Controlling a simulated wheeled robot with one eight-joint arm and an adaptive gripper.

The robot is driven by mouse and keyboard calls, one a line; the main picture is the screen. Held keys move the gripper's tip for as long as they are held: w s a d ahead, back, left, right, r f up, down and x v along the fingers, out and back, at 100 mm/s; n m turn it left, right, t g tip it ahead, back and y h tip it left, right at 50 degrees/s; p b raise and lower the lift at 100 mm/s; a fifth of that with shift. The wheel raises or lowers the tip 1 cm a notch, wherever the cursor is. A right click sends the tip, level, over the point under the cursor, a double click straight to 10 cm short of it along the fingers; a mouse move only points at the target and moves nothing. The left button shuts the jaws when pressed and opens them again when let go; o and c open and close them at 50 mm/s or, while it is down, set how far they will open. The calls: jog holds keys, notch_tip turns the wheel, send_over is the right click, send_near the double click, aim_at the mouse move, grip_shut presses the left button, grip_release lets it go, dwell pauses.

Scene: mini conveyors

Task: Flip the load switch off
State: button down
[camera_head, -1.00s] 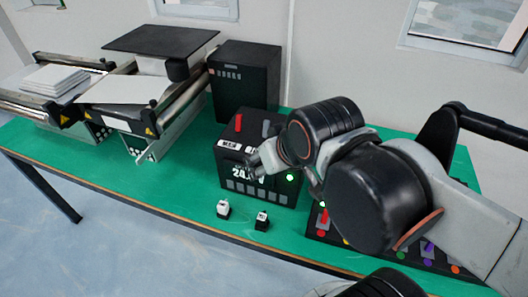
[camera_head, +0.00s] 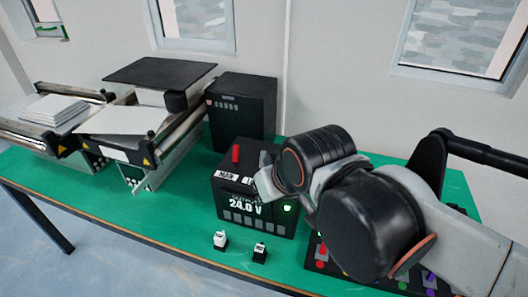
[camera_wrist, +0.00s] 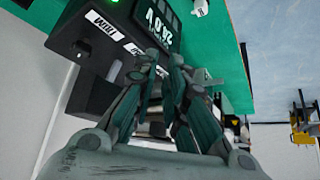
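The black power supply box (camera_head: 226,200) stands on the green table, with a lit "24.0 V" display and a green light. Its red MAIN switch (camera_head: 236,153) stands upright on top at the left. The LOAD label (camera_head: 248,182) is partly covered by my gripper (camera_head: 264,187), and the load switch is hidden behind my arm in the head view. In the wrist view, the box (camera_wrist: 75,28) is at upper left, and my gripper's fingertips (camera_wrist: 164,59) are close together in front of its labelled face. Nothing shows between them. I cannot tell whether they touch the box.
A white-topped block (camera_head: 220,239) and a black-and-white block (camera_head: 260,252) stand in front of the box. Mini conveyors (camera_head: 150,150) are at the left, with a black cabinet (camera_head: 242,108) behind. A panel of coloured buttons (camera_head: 415,281) lies at right, partly under my arm.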

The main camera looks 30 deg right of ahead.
jog(key=w+d+r+m+g+p, duration=0.4)
jog(key=w+r+p, duration=0.4)
jog(key=w, duration=0.5)
jog(key=w+d+f+m+g+p, duration=0.3)
jog(key=w+d+p, duration=0.4)
jog(key=w+d, duration=0.3)
notch_tip(320, 180, down, 3)
jog(key=shift+w+d+r+m, duration=0.15)
jog(key=shift+w+d+m, duration=0.05)
jog(key=shift+w+m, duration=0.8)
notch_tip(320, 180, down, 9)
jog(key=shift+f+b, duration=0.15)
jog(key=shift+b, duration=0.25)
jog(key=shift+s+a+f, duration=0.1)
jog(key=shift+a+f, duration=0.05)
jog(key=shift+f, duration=0.15)
jog(key=shift+s+a+r, duration=0.35)
jog(key=shift+s+a, duration=0.25)
jog(key=shift+s+a+r, duration=0.3)
jog(key=shift+s+a, duration=0.25)
jog(key=shift+s, duration=0.05)
